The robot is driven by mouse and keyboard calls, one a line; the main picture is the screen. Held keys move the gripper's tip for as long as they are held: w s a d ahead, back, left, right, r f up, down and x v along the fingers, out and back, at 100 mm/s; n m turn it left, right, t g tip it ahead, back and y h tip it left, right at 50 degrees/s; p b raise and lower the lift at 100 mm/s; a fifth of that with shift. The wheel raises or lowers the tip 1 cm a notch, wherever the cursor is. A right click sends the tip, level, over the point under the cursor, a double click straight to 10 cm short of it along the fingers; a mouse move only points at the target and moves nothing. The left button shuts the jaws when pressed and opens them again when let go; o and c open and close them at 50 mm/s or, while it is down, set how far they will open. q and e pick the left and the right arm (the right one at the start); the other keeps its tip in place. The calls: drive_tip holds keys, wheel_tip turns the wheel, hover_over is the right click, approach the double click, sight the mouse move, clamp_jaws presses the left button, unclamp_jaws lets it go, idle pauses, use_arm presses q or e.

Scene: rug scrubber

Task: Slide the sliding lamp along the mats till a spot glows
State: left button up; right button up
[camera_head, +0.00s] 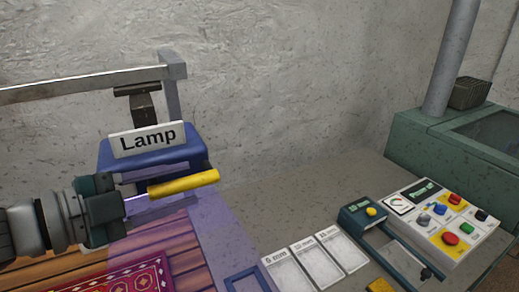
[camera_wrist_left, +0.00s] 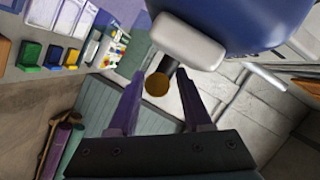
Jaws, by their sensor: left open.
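The blue lamp (camera_head: 165,153), labelled "Lamp", hangs from a metal rail (camera_head: 80,83) and has a yellow bar handle (camera_head: 185,183) at its front. A violet light patch lies below it, over a wooden surface and part of a red patterned mat (camera_head: 115,282). My left gripper (camera_head: 138,205) is at the left end of the handle. In the left wrist view the lamp's blue underside (camera_wrist_left: 235,22) is at the top. The open fingers (camera_wrist_left: 160,100) are on either side of the round handle end (camera_wrist_left: 157,84); contact is unclear. My right gripper is not in view.
A control box with coloured buttons (camera_head: 445,222) and a small dark green box (camera_head: 362,213) stand at the right. A green machine with a pipe (camera_head: 440,140) stands at the back right. The grey counter between is clear.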

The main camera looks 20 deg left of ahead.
use_arm(q)
drive_tip(key=shift+w+d+f, duration=0.15)
drive_tip(key=shift+w+d, duration=0.1)
drive_tip(key=shift+w, duration=0.35)
drive_tip(key=shift+c, duration=0.2)
clamp_jaws()
idle(1.0)
